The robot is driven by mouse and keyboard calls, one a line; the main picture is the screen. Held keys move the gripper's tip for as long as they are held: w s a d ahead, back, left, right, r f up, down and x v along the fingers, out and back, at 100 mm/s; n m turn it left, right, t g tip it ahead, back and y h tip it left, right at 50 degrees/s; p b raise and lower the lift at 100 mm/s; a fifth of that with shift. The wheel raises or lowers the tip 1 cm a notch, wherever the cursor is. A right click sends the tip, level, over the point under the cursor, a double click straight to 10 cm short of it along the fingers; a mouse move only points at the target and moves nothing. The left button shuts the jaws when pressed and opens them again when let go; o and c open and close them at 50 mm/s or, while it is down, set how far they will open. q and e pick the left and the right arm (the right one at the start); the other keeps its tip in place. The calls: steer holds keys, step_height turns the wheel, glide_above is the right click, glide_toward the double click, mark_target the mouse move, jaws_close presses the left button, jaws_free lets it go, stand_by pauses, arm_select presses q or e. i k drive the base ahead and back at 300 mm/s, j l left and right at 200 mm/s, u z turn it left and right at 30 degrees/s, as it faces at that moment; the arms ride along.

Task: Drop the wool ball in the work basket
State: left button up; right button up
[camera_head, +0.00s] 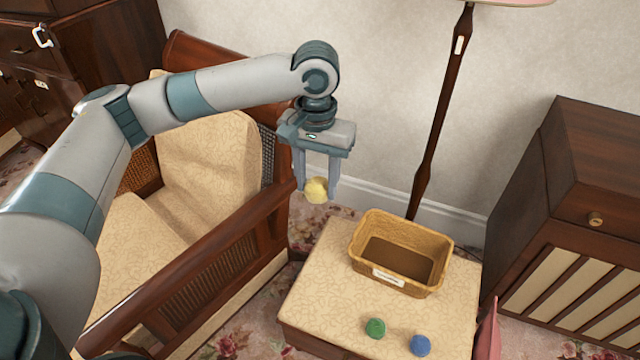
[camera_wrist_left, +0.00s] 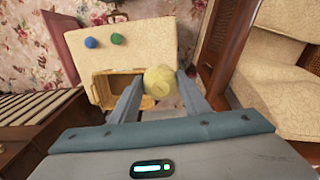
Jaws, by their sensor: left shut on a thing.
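A yellow wool ball (camera_head: 316,190) is held between the fingers of my left gripper (camera_head: 317,188), which points down. It also shows between the fingertips in the left wrist view (camera_wrist_left: 160,81). The tan work basket (camera_head: 372,228) stands on a cream patterned ottoman (camera_head: 320,285), to the right of the gripper and lower. It has a small white label on its front, and the part of its inside that shows looks empty. In the left wrist view the basket (camera_wrist_left: 101,82) is partly hidden by a finger. My right gripper is not in view.
A green ball (camera_head: 375,328) and a blue ball (camera_head: 420,345) lie on the ottoman in front of the basket. A wooden armchair (camera_head: 225,262) stands left, a lamp pole (camera_head: 437,120) behind, and a dark cabinet (camera_head: 600,170) right.

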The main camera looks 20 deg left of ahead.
mark_target(391, 262)
steer(key=i+j, duration=0.15)
steer(key=j, duration=0.15)
steer(key=i+j, duration=0.1)
steer(key=j, duration=0.15)
steer(key=i+j, duration=0.15)
steer(key=j, duration=0.15)
steer(key=z, duration=1.3)
